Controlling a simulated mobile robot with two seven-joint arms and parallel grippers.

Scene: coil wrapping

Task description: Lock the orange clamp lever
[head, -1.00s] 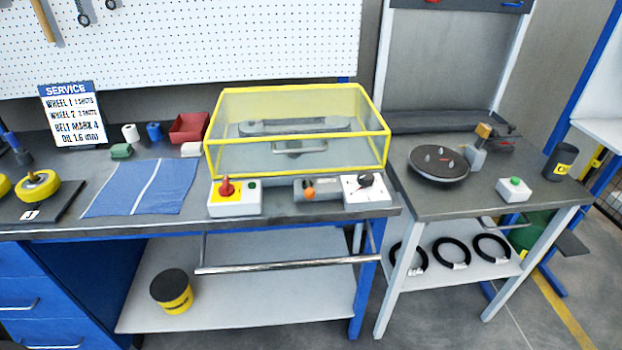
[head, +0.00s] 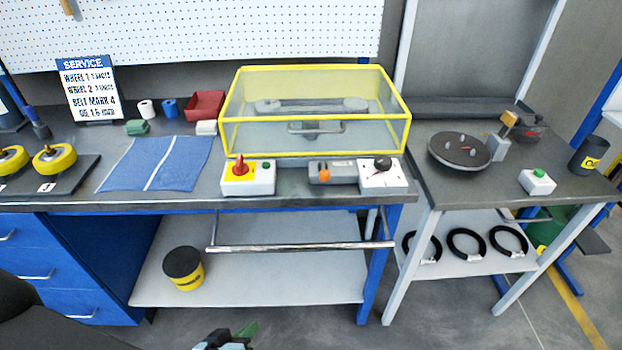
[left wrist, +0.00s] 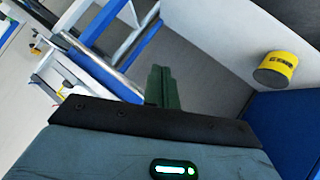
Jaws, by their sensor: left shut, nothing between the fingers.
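An orange-topped upright clamp piece (head: 509,119) stands on a grey block at the right edge of the dark round turntable (head: 459,151) on the right bench. A small orange knob (head: 325,175) sits on a grey box at the front edge of the main bench; I cannot tell for sure which is the clamp lever. My left gripper (head: 236,335) is low at the bottom of the head view, in front of the bench and well away from both. In the left wrist view its green fingers (left wrist: 163,86) are together and empty. My right gripper is not in view.
A yellow-framed clear cover (head: 315,138) stands on the main bench behind a red-knob switch box (head: 248,176) and a white dial box (head: 383,176). A metal rail (head: 300,246) juts out below the bench front. A green-button box (head: 537,181) is on the right bench.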

